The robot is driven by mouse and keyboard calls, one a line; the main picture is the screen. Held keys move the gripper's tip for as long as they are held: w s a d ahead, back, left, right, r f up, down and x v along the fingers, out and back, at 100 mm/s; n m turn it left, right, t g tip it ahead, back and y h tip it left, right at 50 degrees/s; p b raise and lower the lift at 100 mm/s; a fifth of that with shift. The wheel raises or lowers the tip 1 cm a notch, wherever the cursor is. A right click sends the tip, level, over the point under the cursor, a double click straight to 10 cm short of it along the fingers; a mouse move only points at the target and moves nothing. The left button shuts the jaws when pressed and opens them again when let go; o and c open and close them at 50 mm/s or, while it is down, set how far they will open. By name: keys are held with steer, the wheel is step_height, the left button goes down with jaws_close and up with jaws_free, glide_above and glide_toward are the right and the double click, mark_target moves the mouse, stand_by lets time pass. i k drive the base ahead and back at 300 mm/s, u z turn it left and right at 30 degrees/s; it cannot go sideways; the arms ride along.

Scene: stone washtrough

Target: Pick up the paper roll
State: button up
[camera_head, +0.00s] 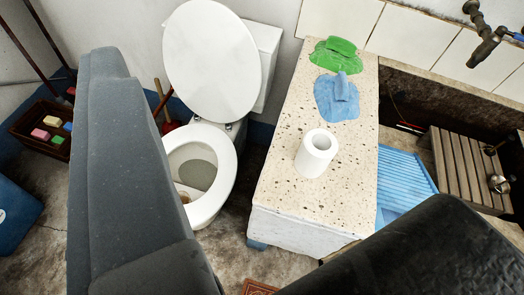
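The white paper roll (314,158) stands on the speckled stone ledge (285,190), near its middle. Its round top and dark centre hole face up toward the camera. My gripper (272,135) shows as two large blurred-edged fingers, a grey one at the left and a black one at the lower right. They are wide apart with nothing held between them. The roll is seen in the gap between them, farther off and not touched.
A green cloth (335,54) and a blue cloth (337,97) lie behind the roll. A toilet (212,60) with raised lid stands left of the ledge. At right are the trough with a blue washboard (404,180), a slatted wooden rack (463,165) and a tap (486,45).

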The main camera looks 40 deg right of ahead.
mark_target(319, 146)
steer(key=u, duration=0.15)
steer(key=k, duration=0.15)
steer(key=z, duration=1)
